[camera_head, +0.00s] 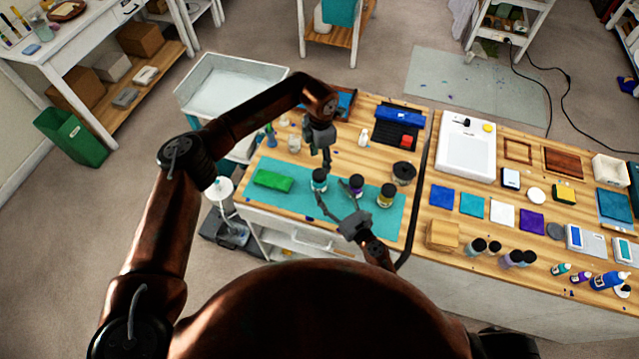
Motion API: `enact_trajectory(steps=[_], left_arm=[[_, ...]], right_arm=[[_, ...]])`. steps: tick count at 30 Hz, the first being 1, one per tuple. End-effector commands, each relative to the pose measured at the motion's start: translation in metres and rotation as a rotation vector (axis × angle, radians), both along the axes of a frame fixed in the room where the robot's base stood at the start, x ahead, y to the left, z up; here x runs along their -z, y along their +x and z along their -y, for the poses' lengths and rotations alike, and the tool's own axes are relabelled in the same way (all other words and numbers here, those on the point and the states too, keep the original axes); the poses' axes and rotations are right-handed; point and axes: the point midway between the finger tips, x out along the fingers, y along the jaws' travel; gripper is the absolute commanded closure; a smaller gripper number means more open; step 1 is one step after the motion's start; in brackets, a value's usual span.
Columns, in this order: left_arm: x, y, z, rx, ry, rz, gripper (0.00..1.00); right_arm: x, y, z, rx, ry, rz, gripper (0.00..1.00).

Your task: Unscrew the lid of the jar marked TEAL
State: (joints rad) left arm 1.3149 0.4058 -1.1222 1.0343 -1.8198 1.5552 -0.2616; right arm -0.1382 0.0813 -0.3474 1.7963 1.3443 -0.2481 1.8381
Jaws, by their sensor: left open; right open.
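The jar with a teal body and dark lid (319,184), which I take for the one marked TEAL, stands upright at the left of a row of jars on the teal mat (293,206). Its marking is too small to read. My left gripper (326,166) is open and points down close above and beside its lid. I cannot tell if it touches. My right gripper (333,195) is open, in front of the row, with its fingers spread toward the teal jar and the purple jar (356,190). Nothing shows between its fingers.
A yellowish jar (386,198) stands right of the purple jar. A dark round pot (404,172) and a small white bottle (363,138) stand behind. The mat's front right is partly covered by my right arm.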

Motion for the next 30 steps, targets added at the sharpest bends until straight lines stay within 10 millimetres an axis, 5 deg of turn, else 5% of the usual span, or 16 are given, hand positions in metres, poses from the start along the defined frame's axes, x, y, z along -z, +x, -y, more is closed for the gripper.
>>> enact_trajectory(steps=[8, 18, 30], left_arm=[[0.001, 0.000, -0.002, -0.004, -0.001, -0.002, 0.50], [0.001, 0.000, -0.002, -0.005, -0.002, -0.001, 0.50], [0.001, 0.000, -0.003, -0.005, -0.002, -0.001, 0.50]], right_arm=[[0.028, 0.002, -0.003, -0.002, 0.002, 0.000, 0.41], [0.026, 0.052, -0.035, -0.006, 0.000, 0.001, 0.41], [0.027, 0.064, -0.043, -0.005, -0.001, 0.001, 0.41]])
